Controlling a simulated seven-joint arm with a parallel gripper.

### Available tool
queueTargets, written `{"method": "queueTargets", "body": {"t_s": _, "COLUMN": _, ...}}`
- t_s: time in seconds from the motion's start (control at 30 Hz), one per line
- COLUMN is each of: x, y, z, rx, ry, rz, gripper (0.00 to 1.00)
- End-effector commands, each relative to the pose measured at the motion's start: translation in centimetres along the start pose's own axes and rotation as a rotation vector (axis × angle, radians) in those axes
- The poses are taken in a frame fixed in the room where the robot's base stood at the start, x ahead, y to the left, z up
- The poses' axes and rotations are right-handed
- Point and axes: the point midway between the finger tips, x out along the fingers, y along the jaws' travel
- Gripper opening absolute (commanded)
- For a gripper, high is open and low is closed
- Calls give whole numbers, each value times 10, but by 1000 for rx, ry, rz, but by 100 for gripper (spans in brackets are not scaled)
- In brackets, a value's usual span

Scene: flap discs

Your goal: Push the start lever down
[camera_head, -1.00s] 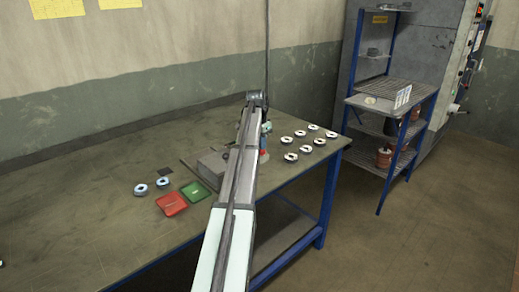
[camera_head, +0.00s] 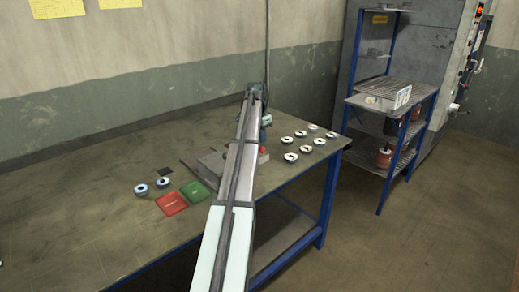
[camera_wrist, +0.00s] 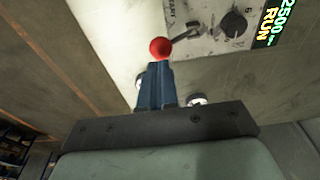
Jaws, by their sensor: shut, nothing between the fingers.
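In the wrist view, the start lever is a thin metal arm (camera_wrist: 185,32) ending in a red ball knob (camera_wrist: 160,47). It sits on a pale panel (camera_wrist: 205,12) beside a partly visible "START" label. My gripper (camera_wrist: 158,66) is shut and empty, with its dark blue fingertips right at the near side of the red ball. I cannot tell whether they touch it.
Several ring-shaped discs (camera_head: 291,157) stand at the bench's right end. Two blue-rimmed discs (camera_head: 141,189), a red tray (camera_head: 172,203) and a green tray (camera_head: 194,191) lie to the left. The bench's left part (camera_head: 70,225) is clear. A blue-framed shelf (camera_head: 383,105) stands at the right.

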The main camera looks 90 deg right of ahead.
Motion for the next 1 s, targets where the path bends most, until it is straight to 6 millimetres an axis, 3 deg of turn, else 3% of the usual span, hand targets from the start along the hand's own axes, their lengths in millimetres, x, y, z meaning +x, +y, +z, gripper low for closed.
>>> {"method": "queueTargets", "body": {"t_s": 0.5, "x": -46, "y": 0, "z": -7, "rx": 0, "ry": 0, "rz": 1, "gripper": 0}}
{"method": "queueTargets", "body": {"t_s": 0.87, "x": -49, "y": 0, "z": -7, "rx": 0, "ry": -1, "rz": 1, "gripper": 0}}
{"method": "queueTargets", "body": {"t_s": 1.0, "x": -50, "y": -10, "z": 2, "rx": -27, "ry": 2, "rz": -6, "gripper": 0}}
